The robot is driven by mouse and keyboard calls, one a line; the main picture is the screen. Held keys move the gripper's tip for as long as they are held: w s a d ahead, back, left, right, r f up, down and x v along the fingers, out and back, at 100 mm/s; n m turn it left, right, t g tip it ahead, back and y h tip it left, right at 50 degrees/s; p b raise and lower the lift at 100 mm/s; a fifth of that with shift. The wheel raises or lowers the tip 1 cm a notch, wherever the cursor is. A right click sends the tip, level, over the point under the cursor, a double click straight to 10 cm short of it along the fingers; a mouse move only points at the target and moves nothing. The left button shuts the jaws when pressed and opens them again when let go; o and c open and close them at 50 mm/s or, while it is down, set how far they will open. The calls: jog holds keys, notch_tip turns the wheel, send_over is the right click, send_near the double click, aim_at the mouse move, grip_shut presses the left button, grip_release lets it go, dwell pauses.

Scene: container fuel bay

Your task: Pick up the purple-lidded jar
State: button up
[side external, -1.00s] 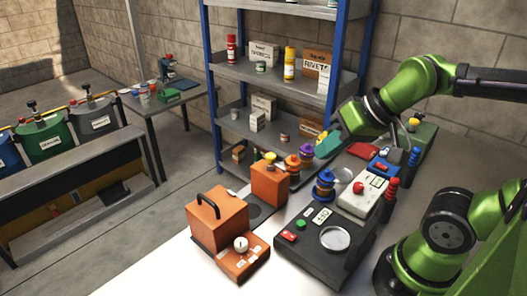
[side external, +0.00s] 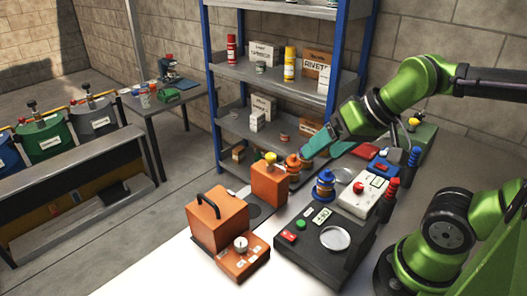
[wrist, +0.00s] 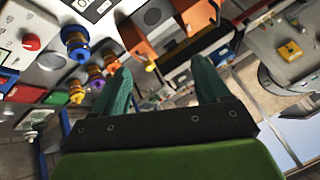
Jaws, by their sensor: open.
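The purple-lidded jar (wrist: 95,73) shows small in the wrist view, left of my left finger, among other jars. In the side external view it is mostly hidden behind my fingers. My gripper (side external: 312,150) has teal fingers and is above and beside the jar cluster, pointing down and to the left. In the wrist view, the two fingers of my gripper (wrist: 161,68) are wide apart with nothing between them. An orange-lidded jar (side external: 293,162) stands just left of the fingertips.
An orange box (side external: 268,184) and a larger orange case (side external: 217,220) stand left of the jars. A metal shelf (side external: 245,122) with boxes and cans rises close behind my gripper.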

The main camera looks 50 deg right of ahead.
jog(key=w+d+f+m+g+h, duration=0.15)
jog(key=w+d+m+g, duration=0.25)
jog(key=w+d+m, duration=0.85)
jog(key=w+d+f+m+g+h, duration=0.1)
jog(key=w+d+f+m+g, duration=0.2)
jog(key=w+d+m, duration=0.95)
jog(key=s+f+m, duration=0.1)
jog(key=s+f, duration=0.1)
jog(key=f, duration=0.1)
jog(key=s+a+f+m, duration=0.1)
jog(key=s+f+m, duration=0.1)
jog(key=f, duration=0.2)
jog(key=s+a+f+m, duration=0.1)
jog(key=s+f, duration=0.1)
jog(key=f, duration=0.1)
jog(key=shift+s+a+f+y, duration=0.15)
jog(key=shift+s+f+y, duration=0.05)
jog(key=shift+f+y, duration=0.05)
jog(key=shift+s+a+f, duration=0.1)
jog(key=shift+a+f, duration=0.05)
jog(key=shift+f, duration=2.55)
jog(key=c, duration=1.1)
